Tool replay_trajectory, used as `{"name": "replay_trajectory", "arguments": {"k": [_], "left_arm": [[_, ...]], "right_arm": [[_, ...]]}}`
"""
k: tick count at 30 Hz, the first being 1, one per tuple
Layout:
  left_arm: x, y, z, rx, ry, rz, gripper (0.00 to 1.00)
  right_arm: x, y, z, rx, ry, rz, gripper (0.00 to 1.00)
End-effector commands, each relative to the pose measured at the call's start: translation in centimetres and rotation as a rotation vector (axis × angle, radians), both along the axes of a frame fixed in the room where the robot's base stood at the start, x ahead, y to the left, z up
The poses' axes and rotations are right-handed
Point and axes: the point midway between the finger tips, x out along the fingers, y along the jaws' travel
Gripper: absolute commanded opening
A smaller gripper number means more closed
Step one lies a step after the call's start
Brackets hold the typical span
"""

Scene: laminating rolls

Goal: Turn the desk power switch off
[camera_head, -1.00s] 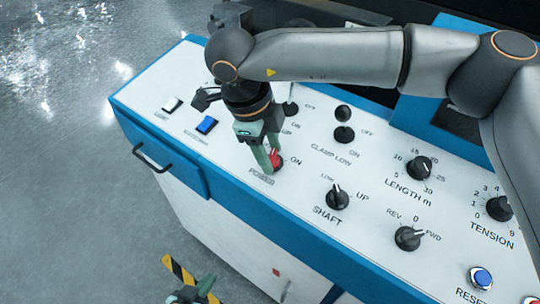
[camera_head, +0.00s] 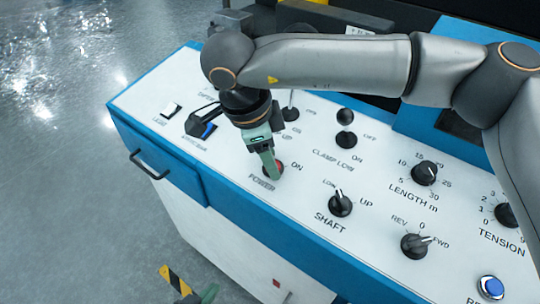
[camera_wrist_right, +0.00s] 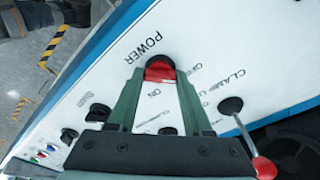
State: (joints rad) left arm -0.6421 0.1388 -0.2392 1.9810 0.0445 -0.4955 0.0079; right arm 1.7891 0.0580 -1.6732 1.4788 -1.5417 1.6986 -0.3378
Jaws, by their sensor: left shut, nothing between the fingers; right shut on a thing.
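The red POWER switch knob (camera_head: 279,168) sits on the white desk panel, with ON printed to its right in the head view. My right gripper (camera_head: 271,168) comes down from above and is shut on this knob. In the right wrist view the red knob (camera_wrist_right: 160,72) lies between the two green fingertips (camera_wrist_right: 160,76), near the POWER label. The fingers hide part of the knob, and I cannot tell which way it points. My left gripper (camera_head: 207,294) is low at the bottom edge of the head view, empty, off the desk front.
The LENGTH dial (camera_head: 424,173) is further right. Open floor lies left of the desk.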

Motion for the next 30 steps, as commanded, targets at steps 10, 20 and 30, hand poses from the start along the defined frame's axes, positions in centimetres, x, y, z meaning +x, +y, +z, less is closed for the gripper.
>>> {"name": "replay_trajectory", "arguments": {"k": [10, 20, 30], "left_arm": [[0.1, 0.1, 0.1, 0.002, -0.002, 0.001, 0.00], [0.2, 0.2, 0.1, 0.002, -0.006, 0.003, 0.00], [0.2, 0.2, 0.2, 0.003, -0.007, 0.004, 0.00]], "right_arm": [[0.1, 0.0, 0.2, 0.000, -0.003, 0.003, 0.56], [0.0, 0.0, 0.0, 0.000, -0.001, 0.002, 0.80], [-0.3, 0.5, 2.1, 0.001, -0.003, 0.003, 0.80]]}}
